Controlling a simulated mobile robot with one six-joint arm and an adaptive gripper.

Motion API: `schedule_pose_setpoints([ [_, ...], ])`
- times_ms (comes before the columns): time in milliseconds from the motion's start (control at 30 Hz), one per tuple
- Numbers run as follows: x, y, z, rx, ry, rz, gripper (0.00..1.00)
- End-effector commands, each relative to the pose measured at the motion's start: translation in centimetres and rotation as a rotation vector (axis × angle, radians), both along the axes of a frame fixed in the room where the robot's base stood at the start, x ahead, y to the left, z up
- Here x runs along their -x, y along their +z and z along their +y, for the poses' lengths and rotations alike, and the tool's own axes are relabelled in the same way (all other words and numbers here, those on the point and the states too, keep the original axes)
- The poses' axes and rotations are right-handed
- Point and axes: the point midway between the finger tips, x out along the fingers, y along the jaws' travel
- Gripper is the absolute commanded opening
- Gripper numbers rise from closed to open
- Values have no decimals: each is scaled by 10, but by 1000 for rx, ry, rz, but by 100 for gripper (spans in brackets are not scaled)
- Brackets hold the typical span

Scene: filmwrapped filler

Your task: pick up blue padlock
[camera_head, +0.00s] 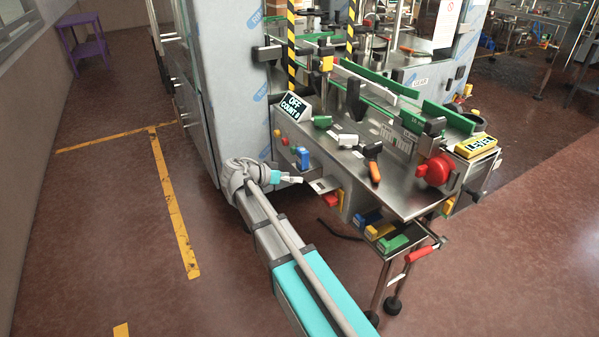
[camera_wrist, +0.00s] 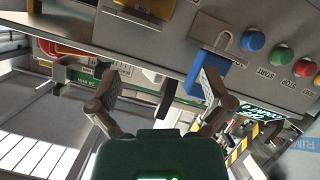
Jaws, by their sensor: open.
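The blue padlock (camera_head: 303,158) hangs on the machine's front panel, beside the push buttons. In the wrist view its blue body (camera_wrist: 203,68) and grey shackle are at upper right. My gripper (camera_head: 293,179) is in front of the panel, just below and left of the padlock in the head view. In the wrist view my gripper (camera_wrist: 160,88) is open with nothing between its fingers. The right finger overlaps the padlock's lower end in the picture and hides part of it. I cannot tell whether they touch.
Red, green and blue buttons (camera_wrist: 279,56) sit on the panel next to the padlock. A steel table (camera_head: 400,190) juts out to the right, with a black-and-orange tool (camera_head: 373,160) on top. Coloured bins (camera_head: 392,243) sit below it. Open floor (camera_head: 110,220) lies to the left.

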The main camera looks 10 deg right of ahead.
Motion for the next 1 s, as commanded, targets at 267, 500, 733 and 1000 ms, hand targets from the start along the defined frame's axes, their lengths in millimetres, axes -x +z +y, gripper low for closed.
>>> schedule_pose_setpoints([
  [267, -41, 14, 63, 200, -8, -379, 100],
  [500, -47, 25, 81, 249, 0, -500, 100],
  [733, -47, 26, 81, 250, 0, -503, 100],
  [1000, -49, 25, 73, 251, -2, -502, 100],
])
